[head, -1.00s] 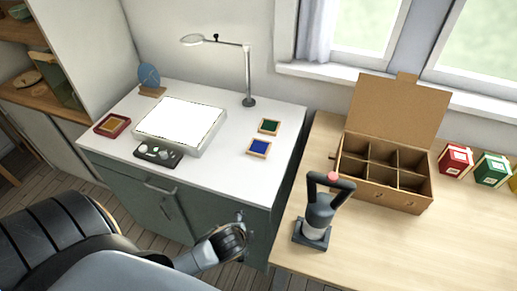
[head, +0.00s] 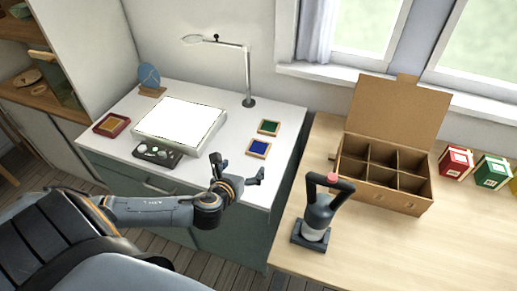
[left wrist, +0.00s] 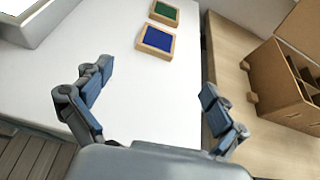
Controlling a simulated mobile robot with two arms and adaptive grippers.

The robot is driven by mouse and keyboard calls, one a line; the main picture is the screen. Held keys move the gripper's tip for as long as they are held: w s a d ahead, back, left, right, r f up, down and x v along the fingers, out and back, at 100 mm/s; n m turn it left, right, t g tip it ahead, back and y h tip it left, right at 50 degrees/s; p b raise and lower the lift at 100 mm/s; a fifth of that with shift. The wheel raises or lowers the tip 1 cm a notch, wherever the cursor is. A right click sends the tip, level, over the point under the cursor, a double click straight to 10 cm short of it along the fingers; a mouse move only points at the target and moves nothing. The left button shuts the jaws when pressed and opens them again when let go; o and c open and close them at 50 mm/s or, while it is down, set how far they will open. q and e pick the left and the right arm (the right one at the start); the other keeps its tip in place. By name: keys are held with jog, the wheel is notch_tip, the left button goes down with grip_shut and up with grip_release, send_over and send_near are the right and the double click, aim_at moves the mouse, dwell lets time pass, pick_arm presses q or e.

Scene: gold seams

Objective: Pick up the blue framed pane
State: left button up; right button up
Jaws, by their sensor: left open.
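The blue framed pane (head: 258,148) is a small blue square in a light wooden frame. It lies flat on the white cabinet top near its right edge, and it also shows in the left wrist view (left wrist: 157,39) at the upper middle. My left gripper (head: 238,167) is open and empty, in front of the pane and apart from it. In the left wrist view its two fingers (left wrist: 155,85) stand wide apart, with the pane beyond them. My right gripper is not in view.
A green framed pane (head: 268,127) lies just behind the blue one. A lit white panel (head: 178,121), a dark tray (head: 158,153) and a magnifier lamp (head: 248,80) stand on the cabinet. A compartmented cardboard box (head: 385,190) and a dark handled tool (head: 318,215) stand on the wooden table.

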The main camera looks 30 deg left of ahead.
pick_arm(q)
jog(key=m, duration=0.1)
send_near(259, 147)
jog(key=shift+x, duration=4.1)
jog(key=shift+s, duration=0.1)
jog(key=c, duration=1.3)
